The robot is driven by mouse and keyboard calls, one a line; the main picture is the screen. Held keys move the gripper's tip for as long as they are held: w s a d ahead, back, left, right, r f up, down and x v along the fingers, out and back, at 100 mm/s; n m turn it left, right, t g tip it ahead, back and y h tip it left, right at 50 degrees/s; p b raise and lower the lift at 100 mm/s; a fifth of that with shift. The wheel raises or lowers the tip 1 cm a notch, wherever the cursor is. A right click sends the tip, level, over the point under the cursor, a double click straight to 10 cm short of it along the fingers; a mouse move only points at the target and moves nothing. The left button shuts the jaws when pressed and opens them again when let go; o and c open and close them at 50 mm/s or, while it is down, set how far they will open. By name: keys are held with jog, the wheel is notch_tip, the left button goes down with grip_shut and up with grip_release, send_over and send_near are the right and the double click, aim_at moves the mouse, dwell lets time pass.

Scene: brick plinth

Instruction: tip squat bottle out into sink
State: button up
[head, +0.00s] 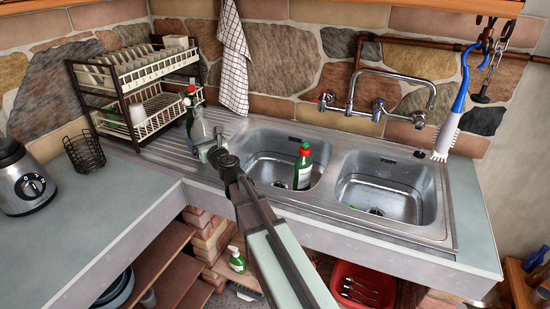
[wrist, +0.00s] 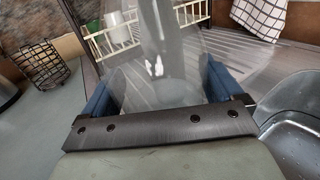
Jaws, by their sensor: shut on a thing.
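The squat bottle (head: 197,127) looks clear and see-through, and stands out little against the metal drainboard. My gripper (head: 209,150) is shut on it, at the drainboard left of the basins. In the wrist view the bottle (wrist: 163,65) is between the two blue fingers (wrist: 160,95), and its lower part is hidden by the gripper. It looks about upright; I cannot tell whether its base touches the drainboard. The sink (head: 330,205) has two steel basins, to the right of my gripper.
A green bottle with a red cap (head: 303,167) stands in the left basin. Another green bottle (head: 190,95) is behind the held bottle, by the dish rack (head: 135,85). The tap (head: 385,78) reaches over the basins. A wire basket (head: 85,152) is at left.

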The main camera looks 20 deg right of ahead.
jog(key=s+d+m+g+h, duration=0.35)
jog(key=d+m+h, duration=0.35)
jog(key=d+h, duration=0.3)
jog(key=s+d+m+g+h, duration=0.3)
jog(key=s+d+m+h, duration=0.4)
jog(key=d, duration=0.5)
jog(key=s+d+m+g+h, duration=0.4)
jog(key=s+m+g+h, duration=0.1)
jog(key=s+g, duration=0.2)
jog(key=shift+s+d+f+g, duration=0.35)
jog(key=shift+f+g, duration=0.05)
jog(key=shift+g, duration=0.25)
jog(key=n, duration=0.3)
jog(key=s+n, duration=0.1)
jog(key=n, duration=0.3)
jog(key=s+n, duration=0.1)
jog(key=n, duration=0.2)
jog(key=shift+s+d+f+h, duration=0.1)
jog(key=shift+d+f+h, duration=0.1)
jog(key=shift+h, duration=0.2)
